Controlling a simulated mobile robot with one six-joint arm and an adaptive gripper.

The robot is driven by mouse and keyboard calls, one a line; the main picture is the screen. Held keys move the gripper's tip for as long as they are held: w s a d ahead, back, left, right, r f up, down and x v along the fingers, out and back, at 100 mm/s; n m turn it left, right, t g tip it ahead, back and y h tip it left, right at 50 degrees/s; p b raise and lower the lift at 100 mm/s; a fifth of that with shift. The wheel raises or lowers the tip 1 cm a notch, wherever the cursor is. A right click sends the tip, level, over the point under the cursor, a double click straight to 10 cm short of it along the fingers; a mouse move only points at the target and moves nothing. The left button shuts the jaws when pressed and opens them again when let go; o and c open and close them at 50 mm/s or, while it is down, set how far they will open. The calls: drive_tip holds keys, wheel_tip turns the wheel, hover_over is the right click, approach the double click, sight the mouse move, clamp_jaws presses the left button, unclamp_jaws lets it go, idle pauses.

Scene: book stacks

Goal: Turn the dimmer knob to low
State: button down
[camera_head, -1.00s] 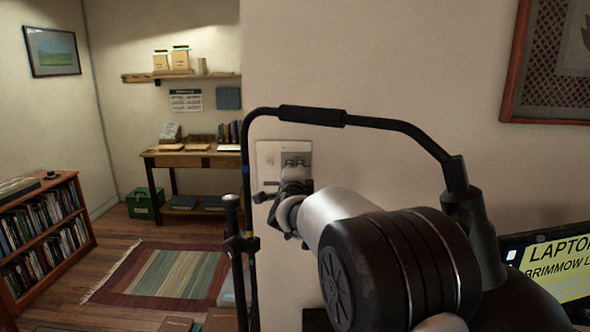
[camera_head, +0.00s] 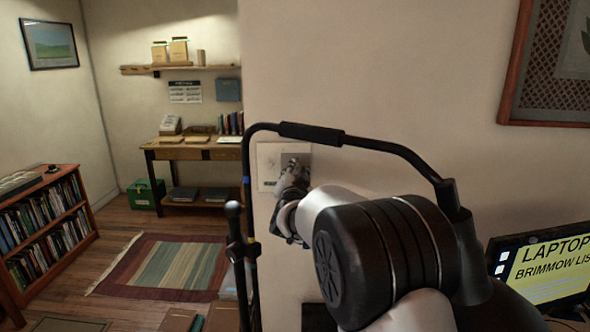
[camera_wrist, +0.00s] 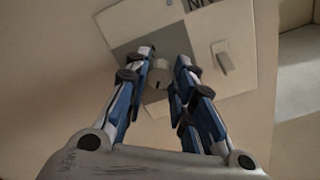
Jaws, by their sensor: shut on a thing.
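The dimmer knob (camera_wrist: 159,76) is a small grey-white round knob on a darker grey panel of the wall plate. In the wrist view it sits between the two fingers of my gripper (camera_wrist: 164,62), which is shut on it. The pale wall plate (camera_wrist: 238,85) looks tilted in this view and also carries a small rocker switch (camera_wrist: 222,57). In the head view my gripper (camera_head: 294,172) is at the wall plate (camera_head: 266,161) and hides the knob. The knob's exact setting cannot be read.
A laptop (camera_head: 545,265) with a yellow screen is at the lower right. A framed picture (camera_head: 515,62) hangs on the right wall. At left are a bookcase (camera_head: 88,238), a desk (camera_head: 165,153) and a striped rug (camera_head: 165,264). Wall around the plate is bare.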

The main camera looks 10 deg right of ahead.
drive_tip(key=n+p, duration=0.2)
drive_tip(key=n, duration=0.5)
drive_tip(key=shift+p, duration=0.4)
drive_tip(key=shift+f, duration=0.1)
drive_tip(key=c, duration=1.4)
unclamp_jaws()
drive_tip(key=shift+o, duration=0.2)
drive_tip(key=shift+s, duration=0.1)
drive_tip(key=s+a, duration=0.2)
drive_tip(key=s, duration=0.9)
drive_tip(key=shift+s, duration=0.3)
drive_tip(key=shift+a, duration=0.1)
